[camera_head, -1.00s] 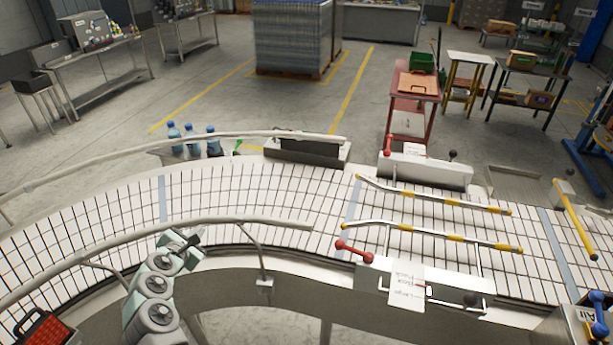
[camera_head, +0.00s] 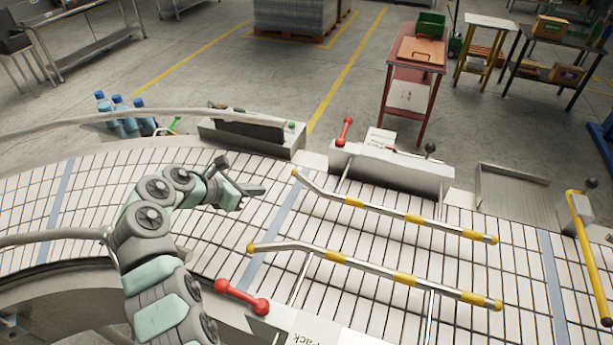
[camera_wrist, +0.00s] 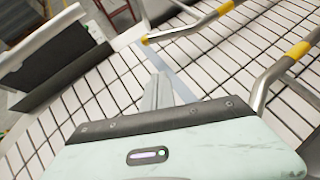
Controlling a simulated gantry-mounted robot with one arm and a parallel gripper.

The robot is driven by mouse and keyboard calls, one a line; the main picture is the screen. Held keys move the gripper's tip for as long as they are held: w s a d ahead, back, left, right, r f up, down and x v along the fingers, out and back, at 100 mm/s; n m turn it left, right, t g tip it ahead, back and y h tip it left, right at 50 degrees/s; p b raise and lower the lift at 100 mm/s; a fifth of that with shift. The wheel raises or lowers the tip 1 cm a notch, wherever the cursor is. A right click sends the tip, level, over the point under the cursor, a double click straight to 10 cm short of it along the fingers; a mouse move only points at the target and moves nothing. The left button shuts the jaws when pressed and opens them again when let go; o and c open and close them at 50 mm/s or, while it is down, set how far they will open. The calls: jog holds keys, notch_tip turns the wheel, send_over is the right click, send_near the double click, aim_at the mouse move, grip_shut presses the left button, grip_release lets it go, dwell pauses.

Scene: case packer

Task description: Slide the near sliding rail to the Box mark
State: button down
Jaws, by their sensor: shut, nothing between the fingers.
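The near sliding rail (camera_head: 370,271) is a silver bar with yellow bands, lying over the conveyor on two support rods. Its bent left end has a yellow tip. It also appears at the right of the wrist view (camera_wrist: 272,80). A red handle (camera_head: 243,297) sits left of the plate. My gripper (camera_head: 258,190) is shut and empty above the belt, left of both rails and apart from them. Its fingers show in the wrist view (camera_wrist: 158,92).
The similar far rail (camera_head: 400,213) lies behind, with a red lever (camera_head: 345,131) and a black knob (camera_head: 430,148) beyond it. Blue-capped bottles (camera_head: 118,115) stand at the far left. A curved guide rail (camera_head: 60,237) flanks the belt. The belt itself is clear.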

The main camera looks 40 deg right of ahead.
jog(key=x, duration=0.9)
jog(key=shift+d+f, duration=0.15)
jog(key=shift+f, duration=0.15)
jog(key=shift+d+r, duration=0.15)
jog(key=shift+d, duration=0.4)
jog(key=shift+d+r, duration=0.15)
jog(key=shift+d, duration=0.4)
jog(key=shift+w+d+r, duration=0.1)
jog(key=shift+d+r, duration=0.2)
jog(key=shift+d, duration=0.45)
jog(key=shift+f, duration=0.1)
jog(key=shift+w+d+f+b, duration=0.15)
jog(key=shift+w+d+b, duration=0.15)
jog(key=shift+b, duration=0.2)
jog(key=shift+w+d+r, duration=0.2)
jog(key=shift+d+r, duration=0.05)
jog(key=shift+d, duration=0.2)
